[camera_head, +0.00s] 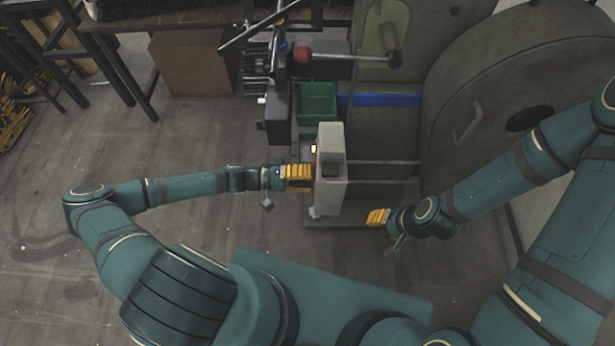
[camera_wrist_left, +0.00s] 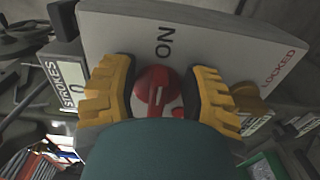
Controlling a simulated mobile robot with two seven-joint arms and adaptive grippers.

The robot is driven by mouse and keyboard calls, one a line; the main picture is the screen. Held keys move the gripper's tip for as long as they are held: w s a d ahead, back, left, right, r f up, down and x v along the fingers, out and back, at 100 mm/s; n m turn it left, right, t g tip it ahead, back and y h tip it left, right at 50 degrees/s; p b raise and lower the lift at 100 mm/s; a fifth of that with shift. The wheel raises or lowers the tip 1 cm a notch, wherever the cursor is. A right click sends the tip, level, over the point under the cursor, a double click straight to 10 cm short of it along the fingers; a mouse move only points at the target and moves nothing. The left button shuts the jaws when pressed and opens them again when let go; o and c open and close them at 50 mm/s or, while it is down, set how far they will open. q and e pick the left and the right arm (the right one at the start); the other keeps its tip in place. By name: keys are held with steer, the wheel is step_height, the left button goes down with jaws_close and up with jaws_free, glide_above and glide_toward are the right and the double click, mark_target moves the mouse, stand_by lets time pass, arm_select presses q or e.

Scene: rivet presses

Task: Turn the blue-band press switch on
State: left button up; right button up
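The press with the blue band (camera_head: 380,100) stands at the centre right in the head view. Its light grey control box (camera_head: 332,170) sticks out in front. In the left wrist view a red rotary switch (camera_wrist_left: 156,88) sits on a pale panel (camera_wrist_left: 215,38) marked ON above it and LOCKED to the right. My left gripper (camera_head: 300,176) is at the box's left side; its yellow fingers (camera_wrist_left: 160,92) are apart, one on each side of the red switch. I cannot tell whether they touch it. My right gripper (camera_head: 378,217) hangs away from the box, lower right, its finger gap unclear.
A strokes counter (camera_wrist_left: 72,85) reading 0 is beside the switch. A green bin (camera_head: 317,103) and a lever with a red ball (camera_head: 303,54) lie behind the box. A large round guard (camera_head: 530,75) stands right. Open floor (camera_head: 190,250) is at left.

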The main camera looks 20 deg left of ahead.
arm_select(q)
steer(key=v, duration=1.2)
steer(key=shift+a, duration=0.1)
stand_by(0.4)
